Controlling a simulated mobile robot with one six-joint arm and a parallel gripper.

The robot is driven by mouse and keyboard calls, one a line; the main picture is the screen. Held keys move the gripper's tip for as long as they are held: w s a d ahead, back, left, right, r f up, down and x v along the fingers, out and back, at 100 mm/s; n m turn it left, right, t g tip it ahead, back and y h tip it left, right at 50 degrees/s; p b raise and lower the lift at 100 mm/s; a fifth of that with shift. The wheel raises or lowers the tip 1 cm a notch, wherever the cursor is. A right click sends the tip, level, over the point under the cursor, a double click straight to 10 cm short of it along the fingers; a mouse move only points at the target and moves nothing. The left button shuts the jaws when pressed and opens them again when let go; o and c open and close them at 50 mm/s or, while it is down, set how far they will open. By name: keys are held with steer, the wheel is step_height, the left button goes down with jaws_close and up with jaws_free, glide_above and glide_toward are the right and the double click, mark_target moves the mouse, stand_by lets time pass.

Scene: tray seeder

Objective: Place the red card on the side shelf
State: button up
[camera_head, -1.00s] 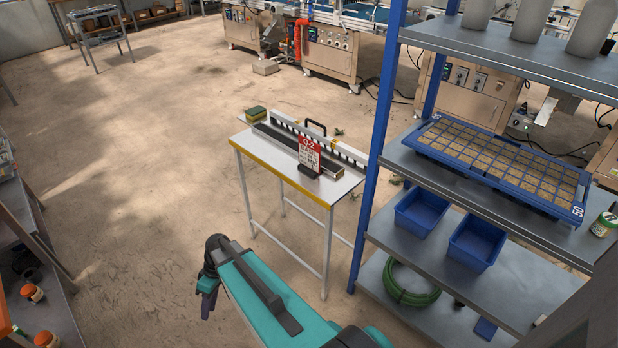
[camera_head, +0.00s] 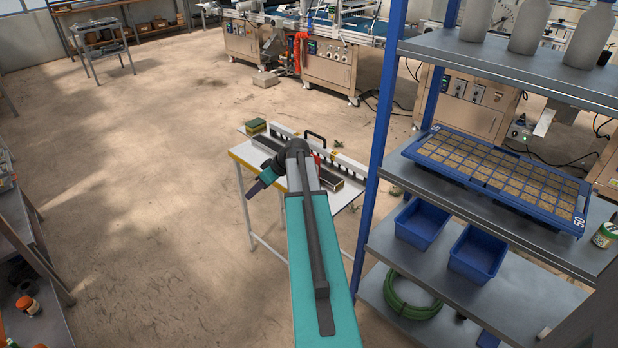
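The red card (camera_head: 317,158) stands on the small white table (camera_head: 247,157) with yellow edging. Only a sliver of red shows past my arm; the rest is hidden. My gripper (camera_head: 253,191) hangs at the table's front left edge, to the left of the card and apart from it. It is small and dark here, so I cannot tell whether its fingers are open or shut. A grey shelf unit (camera_head: 480,258) with blue posts stands on the right. I cannot tell which surface is the side shelf.
The shelf unit holds a blue seed tray (camera_head: 571,219), two blue bins (camera_head: 474,262), a green hose (camera_head: 410,309) and grey bottles (camera_head: 529,28). Its blue post (camera_head: 378,150) stands close to the table's right.

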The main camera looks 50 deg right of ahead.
steer(key=s+d+r+m+t+h, duration=0.1)
steer(key=s+d+r+h, duration=0.1)
steer(key=s+d+r, duration=0.5)
steer(key=s+d+r+m+t+h, duration=0.1)
steer(key=s+d+r, duration=0.5)
steer(key=d, duration=0.7)
steer(key=shift+s+d+r+m+h, duration=0.4)
steer(key=shift+r+m, duration=0.1)
steer(key=shift+r, duration=0.1)
steer(key=shift+p+x, duration=0.5)
steer(key=shift+x, duration=3.8)
steer(key=shift+w, duration=0.1)
steer(key=shift+p+x, duration=0.75)
steer(key=shift+x, duration=1.8)
